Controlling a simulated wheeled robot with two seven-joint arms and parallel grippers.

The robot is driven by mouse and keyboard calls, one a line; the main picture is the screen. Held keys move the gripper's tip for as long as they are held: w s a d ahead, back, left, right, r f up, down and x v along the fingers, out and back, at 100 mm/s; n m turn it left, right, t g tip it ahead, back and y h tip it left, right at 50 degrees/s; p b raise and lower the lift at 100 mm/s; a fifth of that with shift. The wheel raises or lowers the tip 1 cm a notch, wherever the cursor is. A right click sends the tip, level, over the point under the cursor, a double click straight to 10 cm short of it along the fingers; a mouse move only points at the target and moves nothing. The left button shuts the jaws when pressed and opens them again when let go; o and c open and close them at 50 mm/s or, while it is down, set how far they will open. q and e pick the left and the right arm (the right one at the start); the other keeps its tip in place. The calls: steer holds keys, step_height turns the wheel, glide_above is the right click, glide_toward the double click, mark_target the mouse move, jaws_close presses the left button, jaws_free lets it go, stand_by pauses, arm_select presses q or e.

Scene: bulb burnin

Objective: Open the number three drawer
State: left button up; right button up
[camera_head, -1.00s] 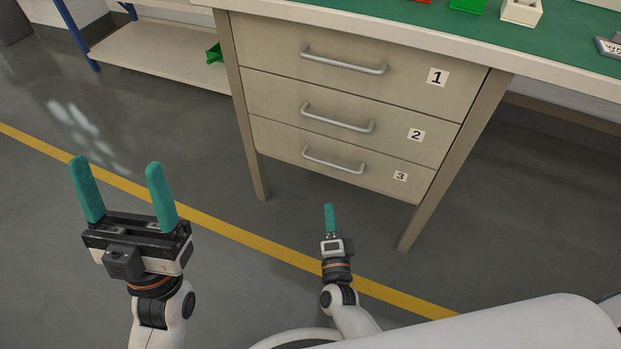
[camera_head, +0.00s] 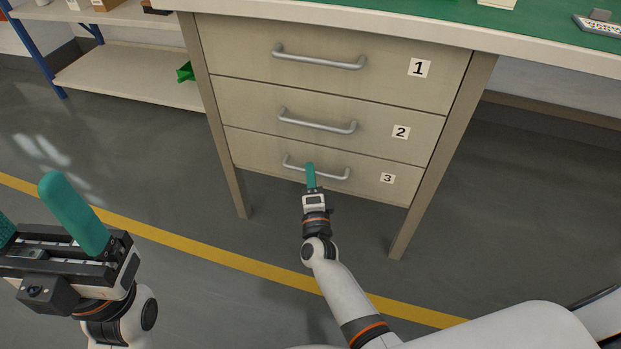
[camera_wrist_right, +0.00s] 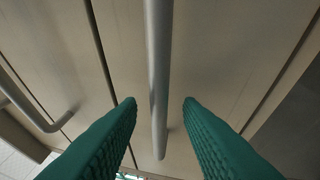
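The number three drawer (camera_head: 245,150) is the lowest of the stacked drawers, and its front is flush with the others. Its silver bar handle (camera_head: 333,176) also shows in the right wrist view (camera_wrist_right: 158,75), running lengthwise between the two fingers. My right gripper (camera_head: 311,168) is in front of this handle in the head view, its fingers overlapping the bar. In the right wrist view the gripper (camera_wrist_right: 160,105) is open, with a teal finger on each side of the bar and gaps to it. My left gripper (camera_head: 35,210) is open and empty at the lower left, partly cut off.
Drawers one (camera_head: 420,40) and two (camera_head: 365,110) are above, both shut. Bench legs (camera_head: 440,155) flank the drawers. The floor in front is clear.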

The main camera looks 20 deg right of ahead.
steer(key=shift+w, duration=0.2)
jaws_close()
steer(key=shift+s, duration=0.2)
